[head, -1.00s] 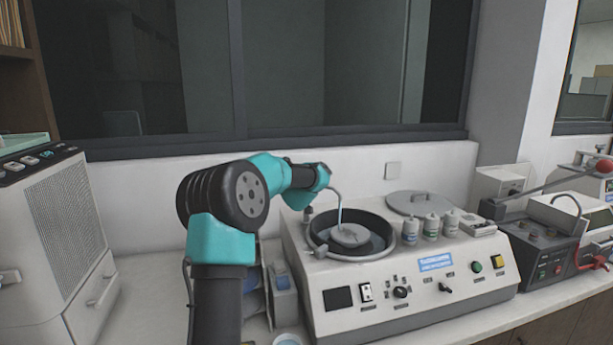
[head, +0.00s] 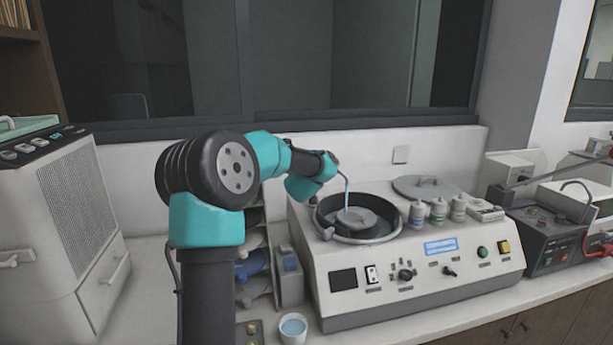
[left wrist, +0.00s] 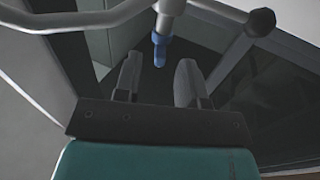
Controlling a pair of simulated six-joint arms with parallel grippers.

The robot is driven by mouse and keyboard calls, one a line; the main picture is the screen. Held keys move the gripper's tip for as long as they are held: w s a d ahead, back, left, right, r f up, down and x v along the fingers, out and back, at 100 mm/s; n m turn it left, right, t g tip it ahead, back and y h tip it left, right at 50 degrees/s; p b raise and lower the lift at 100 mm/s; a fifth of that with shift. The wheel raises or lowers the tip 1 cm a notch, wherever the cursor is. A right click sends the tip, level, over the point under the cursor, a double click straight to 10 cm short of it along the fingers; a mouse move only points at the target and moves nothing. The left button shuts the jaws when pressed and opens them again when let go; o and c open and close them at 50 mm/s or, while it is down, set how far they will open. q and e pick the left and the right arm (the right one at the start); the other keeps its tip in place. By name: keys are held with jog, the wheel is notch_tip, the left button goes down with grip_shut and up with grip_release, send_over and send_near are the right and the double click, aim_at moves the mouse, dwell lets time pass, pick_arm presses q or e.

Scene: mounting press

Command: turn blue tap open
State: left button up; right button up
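The blue tap handle (left wrist: 160,50) shows in the left wrist view as a short blue-tipped lever on a grey pipe (left wrist: 85,18). My left gripper (left wrist: 158,76) is open below it in that view. The blue tip lines up with the gap between the two fingers, and I see no contact. In the head view my left wrist (head: 308,182) is behind the polishing machine's left edge, and its fingers and the blue handle are hidden there. A thin curved spout (head: 341,172) points down over the machine's round bowl (head: 383,237). My right gripper is not in view.
The polishing machine (head: 350,312) has several white bottles (head: 438,210) and a round lid (head: 428,186) on top. A small cup (head: 293,329) and a rack (head: 258,292) stand left of it. A grey cabinet unit (head: 75,205) is at the left.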

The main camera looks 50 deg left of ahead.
pick_arm(q)
jog(key=v, duration=1.2)
jog(key=shift+s+d, duration=0.15)
jog(key=shift+d, duration=0.05)
jog(key=x, duration=1.7)
jog(key=shift+a, duration=0.15)
jog(key=shift+c, duration=0.5)
grip_shut()
